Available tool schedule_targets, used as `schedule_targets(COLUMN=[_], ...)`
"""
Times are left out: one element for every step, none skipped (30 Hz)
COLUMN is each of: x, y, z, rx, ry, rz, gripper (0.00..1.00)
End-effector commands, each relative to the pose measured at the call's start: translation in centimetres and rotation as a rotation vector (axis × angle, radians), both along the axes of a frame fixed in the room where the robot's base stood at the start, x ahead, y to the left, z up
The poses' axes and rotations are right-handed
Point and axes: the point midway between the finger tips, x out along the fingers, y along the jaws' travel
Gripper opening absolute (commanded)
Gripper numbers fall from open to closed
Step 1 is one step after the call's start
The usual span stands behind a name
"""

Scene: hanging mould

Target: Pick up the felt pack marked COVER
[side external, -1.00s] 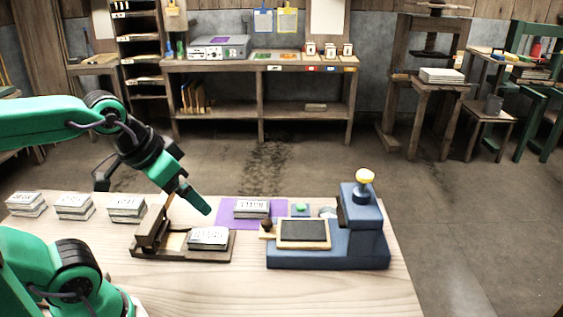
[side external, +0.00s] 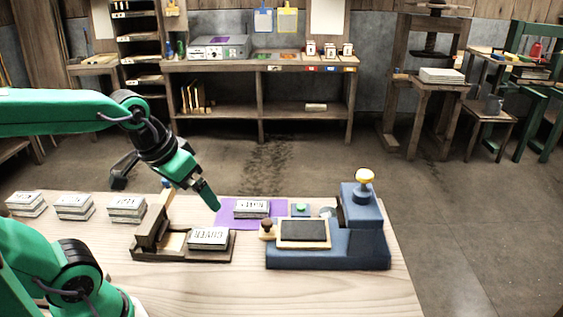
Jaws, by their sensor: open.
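The felt pack marked COVER (side external: 208,238) lies in the right part of a brown wooden tray (side external: 180,257) on the table. Its top is pale with dark lettering. My gripper (side external: 212,203) is open and empty, above and behind this pack, pointing down to the right. It is apart from the pack. Only one finger shows clearly; the other is mostly hidden.
Another felt pack (side external: 252,208) sits on a purple mat (side external: 228,222) just right of my gripper. A blue press (side external: 362,235) with a dark plate stands further right. More packs (side external: 75,207) stand in a row at left. The table's front middle is clear.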

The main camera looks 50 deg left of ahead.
Motion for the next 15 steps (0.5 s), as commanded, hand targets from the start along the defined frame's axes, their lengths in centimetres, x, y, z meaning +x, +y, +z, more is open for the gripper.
schedule_targets(x=[0.5, 0.8, 1.1, 1.4, 1.7, 2.1, 2.3, 2.6, 2.9, 3.1, 3.3, 3.6, 3.8, 4.0, 4.3], y=[0.4, 0.6, 0.9, 1.1, 1.4, 1.7, 1.9, 2.2, 2.5, 2.8, 3.0, 3.4, 3.6, 3.9, 4.3], z=[-0.6, -0.9, -1.4, -1.7, -2.0, -2.5, -2.9, -3.3, -3.8, -4.2, -4.6, -5.2, -5.6, -6.1, -6.7], rx=[-0.008, -0.015, -0.022, -0.027, -0.033, -0.040, -0.046, -0.051, -0.058, -0.063, -0.068, -0.075, -0.080, -0.085, -0.092], ry=[0.024, 0.038, 0.056, 0.069, 0.080, 0.097, 0.110, 0.123, 0.140, 0.152, 0.164, 0.180, 0.193, 0.206, 0.222], rz=[0.031, 0.051, 0.078, 0.098, 0.117, 0.146, 0.166, 0.186, 0.213, 0.234, 0.254, 0.282, 0.303, 0.323, 0.351], gripper=[1.00, 1.00, 1.00, 1.00, 1.00, 1.00, 1.00, 1.00, 1.00, 1.00, 1.00, 1.00, 1.00, 1.00, 1.00])
